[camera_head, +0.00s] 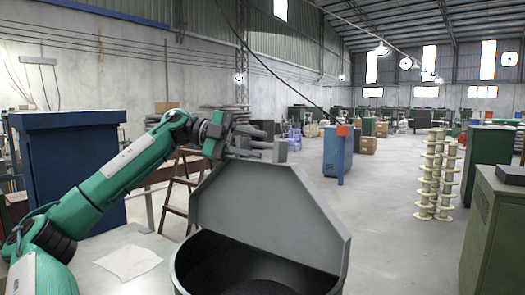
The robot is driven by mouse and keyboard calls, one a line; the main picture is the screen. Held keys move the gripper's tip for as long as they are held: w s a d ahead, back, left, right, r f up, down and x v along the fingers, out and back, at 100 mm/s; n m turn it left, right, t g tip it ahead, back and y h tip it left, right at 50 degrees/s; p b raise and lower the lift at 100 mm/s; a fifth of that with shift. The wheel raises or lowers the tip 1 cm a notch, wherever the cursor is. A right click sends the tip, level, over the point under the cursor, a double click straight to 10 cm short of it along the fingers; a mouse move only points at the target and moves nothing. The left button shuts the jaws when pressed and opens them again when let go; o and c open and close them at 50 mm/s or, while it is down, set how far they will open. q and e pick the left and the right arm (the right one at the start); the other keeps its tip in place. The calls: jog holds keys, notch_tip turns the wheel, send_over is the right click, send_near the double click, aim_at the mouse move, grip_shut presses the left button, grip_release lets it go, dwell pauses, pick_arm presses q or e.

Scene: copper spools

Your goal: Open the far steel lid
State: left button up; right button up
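A grey steel lid (272,212) with cut corners stands raised, leaning slightly, at the back of a round black drum (182,262) in the lower middle. The drum's dark inside shows in front of the lid. My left gripper (266,147) is at the lid's upper edge, with its grey fingers pointing right. Small grey parts overlap there, so I cannot tell whether the fingers touch the lid or how far apart they are. My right gripper is not in view.
A pale table top (95,252) with a white sheet (128,262) lies left of the drum. A blue cabinet (72,170) stands behind my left arm. Stacked spools (435,175) and a green cabinet (495,230) stand right. Open floor (385,235) lies between the drum and the spools.

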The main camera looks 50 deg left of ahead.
pick_arm(q)
jog(key=b+v, duration=0.2)
jog(key=v, duration=0.9)
